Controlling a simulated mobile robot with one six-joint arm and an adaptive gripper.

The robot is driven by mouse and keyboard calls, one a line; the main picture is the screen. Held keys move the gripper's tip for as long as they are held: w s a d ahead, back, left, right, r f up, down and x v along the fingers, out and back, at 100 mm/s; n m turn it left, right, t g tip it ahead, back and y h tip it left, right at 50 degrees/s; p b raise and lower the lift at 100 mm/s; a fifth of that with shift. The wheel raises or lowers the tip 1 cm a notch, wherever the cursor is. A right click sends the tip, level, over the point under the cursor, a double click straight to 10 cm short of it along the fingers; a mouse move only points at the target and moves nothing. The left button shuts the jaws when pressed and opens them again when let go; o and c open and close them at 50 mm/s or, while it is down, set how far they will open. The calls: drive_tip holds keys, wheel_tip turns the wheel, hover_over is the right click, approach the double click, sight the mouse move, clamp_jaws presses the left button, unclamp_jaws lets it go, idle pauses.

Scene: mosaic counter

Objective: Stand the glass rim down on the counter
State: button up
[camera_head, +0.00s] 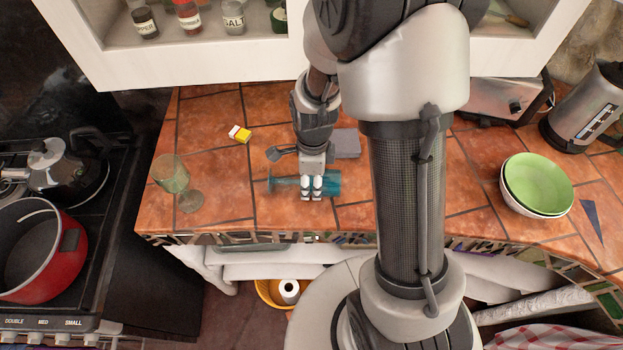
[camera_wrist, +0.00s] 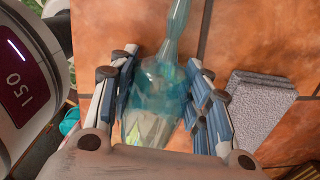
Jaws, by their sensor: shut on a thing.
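A teal see-through stemmed glass (camera_head: 333,184) lies on its side in the head view, stem toward the left and bowl toward the right. My gripper (camera_head: 311,194) points down over it and is shut on its bowl. In the wrist view the glass (camera_wrist: 174,45) has its bowl between the two fingers of my gripper (camera_wrist: 162,88) and its stem runs to the top edge. I cannot tell whether it touches the tiled counter (camera_head: 220,178) or hangs just above it. The fingers hide part of the bowl.
A greenish stemmed glass (camera_head: 174,173) stands to the left. A grey block (camera_head: 346,143) lies close behind my gripper, and a small yellow-white box (camera_head: 240,133) lies back left. Stacked bowls (camera_head: 537,184) stand at the right. A shelf (camera_head: 200,60) overhangs the back. Tiles at centre left are clear.

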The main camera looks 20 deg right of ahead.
drive_tip(key=shift+c, duration=0.4)
drive_tip(key=shift+r+p, duration=3.8)
drive_tip(key=shift+r, duration=0.75)
drive_tip(key=n, duration=0.3)
drive_tip(key=w+n+b, duration=0.1)
drive_tip(key=shift+a+f, duration=0.2)
drive_tip(key=shift+f, duration=0.05)
drive_tip(key=n, duration=0.2)
drive_tip(key=w+n+b, duration=0.1)
drive_tip(key=n, duration=0.4)
drive_tip(key=shift+w+a+f, duration=0.15)
drive_tip(key=shift+w+a, duration=0.05)
drive_tip(key=shift+a, duration=0.05)
drive_tip(key=n, duration=0.4)
drive_tip(key=w+n+b, duration=0.1)
drive_tip(key=n, duration=0.2)
drive_tip(key=w+a+n+b, duration=0.1)
drive_tip(key=n, duration=0.3)
drive_tip(key=shift+n, duration=0.3)
